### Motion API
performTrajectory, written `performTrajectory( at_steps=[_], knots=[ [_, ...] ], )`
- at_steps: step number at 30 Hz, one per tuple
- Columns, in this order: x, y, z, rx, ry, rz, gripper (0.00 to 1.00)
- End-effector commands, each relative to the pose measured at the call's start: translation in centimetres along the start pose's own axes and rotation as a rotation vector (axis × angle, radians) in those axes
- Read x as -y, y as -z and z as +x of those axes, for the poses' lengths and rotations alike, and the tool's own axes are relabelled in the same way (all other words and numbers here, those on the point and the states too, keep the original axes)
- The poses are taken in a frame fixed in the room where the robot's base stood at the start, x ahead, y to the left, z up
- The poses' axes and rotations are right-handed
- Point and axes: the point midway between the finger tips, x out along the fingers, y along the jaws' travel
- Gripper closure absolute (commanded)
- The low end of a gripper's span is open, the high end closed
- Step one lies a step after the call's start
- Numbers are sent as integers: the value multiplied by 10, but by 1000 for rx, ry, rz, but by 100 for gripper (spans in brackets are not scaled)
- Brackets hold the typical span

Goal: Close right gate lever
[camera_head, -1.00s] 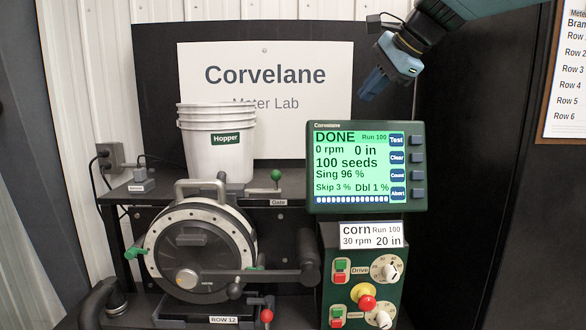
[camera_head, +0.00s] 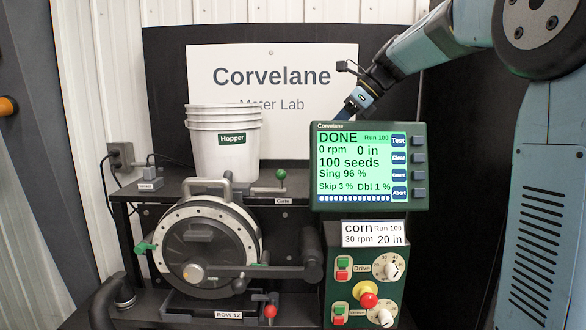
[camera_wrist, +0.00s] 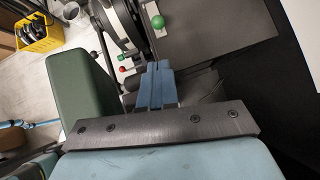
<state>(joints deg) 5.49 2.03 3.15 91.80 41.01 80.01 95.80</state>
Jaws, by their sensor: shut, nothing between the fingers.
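The gate lever (camera_head: 281,179) has a green ball knob on a short upright stem. It stands on the shelf right of the white hopper, above a "Gate" label (camera_head: 283,201). My gripper (camera_head: 345,112) is behind the top edge of the display, up and right of the lever, and its tips are partly hidden in the head view. In the wrist view the blue fingers (camera_wrist: 157,72) are together and empty. A green knob (camera_wrist: 158,21) shows beyond the fingertips there, apart from them.
The display (camera_head: 370,206) stands between my gripper and the front. The white hopper bucket (camera_head: 225,155) is left of the lever. The round seed meter (camera_head: 205,245) with its crank is below. A red-knobbed lever (camera_head: 270,311) sits low in front. A yellow crate (camera_wrist: 40,35) lies on the floor.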

Motion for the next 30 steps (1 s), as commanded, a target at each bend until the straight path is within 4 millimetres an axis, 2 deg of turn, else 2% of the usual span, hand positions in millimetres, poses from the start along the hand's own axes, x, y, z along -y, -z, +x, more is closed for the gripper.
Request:
performTrajectory(
  at_steps=[3,21,30],
  knots=[
    [-1,0,22,-1,-3,-1,100],
    [0,1,124,0,-2,-1,100],
    [0,0,146,0,2,-1,100]
  ],
)
